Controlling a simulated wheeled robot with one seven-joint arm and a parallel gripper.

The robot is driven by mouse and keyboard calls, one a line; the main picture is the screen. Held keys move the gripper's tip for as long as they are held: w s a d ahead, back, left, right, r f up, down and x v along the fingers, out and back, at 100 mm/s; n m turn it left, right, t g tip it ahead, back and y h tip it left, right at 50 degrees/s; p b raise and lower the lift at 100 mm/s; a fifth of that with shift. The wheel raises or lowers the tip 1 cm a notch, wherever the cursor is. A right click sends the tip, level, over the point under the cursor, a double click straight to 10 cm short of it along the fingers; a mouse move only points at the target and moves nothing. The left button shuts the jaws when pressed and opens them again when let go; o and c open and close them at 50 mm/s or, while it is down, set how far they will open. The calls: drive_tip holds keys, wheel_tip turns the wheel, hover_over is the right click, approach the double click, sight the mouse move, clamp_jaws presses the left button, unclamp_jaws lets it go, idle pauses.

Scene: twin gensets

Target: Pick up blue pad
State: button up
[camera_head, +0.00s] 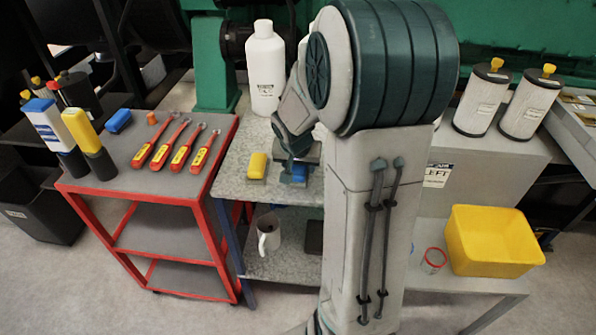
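A blue pad (300,171) sits on the grey speckled bench, partly hidden by my gripper and arm. My gripper (293,172) points down right at this pad, with its fingertips at or around it. The fingers are small and partly covered, so I cannot tell whether they are open or shut on it. A second blue pad (118,121) lies on the red cart's top, at the left. A yellow pad (257,165) with a grey base lies on the bench just left of my gripper.
The red cart (180,200) carries several red-and-yellow tools and bottles. A large white bottle (265,70) stands behind my gripper. A white mug (268,235) is on the bench's lower shelf. A yellow bin (492,240) and two filters (482,98) are at the right.

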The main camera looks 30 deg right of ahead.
drive_tip(key=shift+c, duration=1.1)
drive_tip(key=shift+r, duration=0.5)
drive_tip(key=r, duration=0.2)
drive_tip(key=r+p, duration=0.1)
drive_tip(key=shift+d+r, duration=0.3)
drive_tip(key=shift+r, duration=0.05)
drive_tip(key=s+d+r, duration=0.1)
drive_tip(key=d+r, duration=0.2)
drive_tip(key=d, duration=0.2)
drive_tip(key=d+r+p, duration=0.1)
drive_tip(key=d+r, duration=0.2)
drive_tip(key=d, duration=0.3)
drive_tip(key=shift+s+r, duration=0.15)
drive_tip(key=shift+s, duration=0.25)
